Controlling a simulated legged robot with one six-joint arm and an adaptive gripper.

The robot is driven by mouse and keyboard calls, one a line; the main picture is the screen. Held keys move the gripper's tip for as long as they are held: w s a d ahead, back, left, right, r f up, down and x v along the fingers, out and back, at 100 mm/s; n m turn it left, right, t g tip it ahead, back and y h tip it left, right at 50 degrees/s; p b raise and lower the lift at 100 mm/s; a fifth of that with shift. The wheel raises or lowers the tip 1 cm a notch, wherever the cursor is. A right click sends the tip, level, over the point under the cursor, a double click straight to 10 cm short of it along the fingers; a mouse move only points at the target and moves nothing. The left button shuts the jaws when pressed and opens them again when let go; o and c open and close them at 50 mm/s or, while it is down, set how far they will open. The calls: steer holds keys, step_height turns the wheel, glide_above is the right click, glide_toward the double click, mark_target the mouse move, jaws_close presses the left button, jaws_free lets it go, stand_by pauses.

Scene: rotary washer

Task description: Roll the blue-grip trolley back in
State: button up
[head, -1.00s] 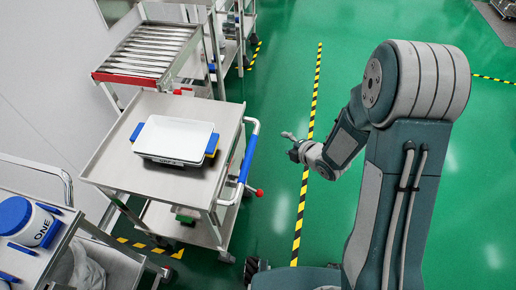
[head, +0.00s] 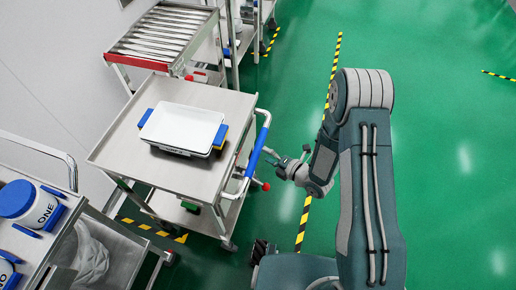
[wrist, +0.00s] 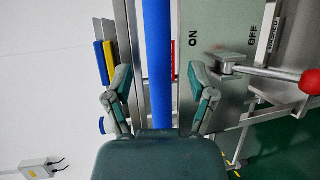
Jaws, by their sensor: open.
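The trolley (head: 203,178) is a grey metal cart with a blue-grip push handle (head: 257,152) on its right side. A white tray (head: 184,127) with blue end pieces rests on its top. My gripper (head: 290,160) is beside the handle, on its right. In the wrist view my gripper (wrist: 162,78) is open, its two fingers on either side of the upright blue grip (wrist: 159,60). Whether it touches the grip I cannot tell. A lever with a red knob (wrist: 312,80) sits right of the fingers, by a plate (wrist: 220,35) marked ON and OFF.
A roller-topped cart (head: 165,35) with a red edge stands behind the trolley. A cart with white blue-lidded tubs (head: 38,209) is at the left front. Yellow-black floor tape (head: 145,227) shows under the trolley. The green floor (head: 450,130) at right is open.

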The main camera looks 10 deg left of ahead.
mark_target(258, 150)
steer(key=shift+x, duration=2.3)
steer(key=shift+w, duration=0.1)
jaws_close()
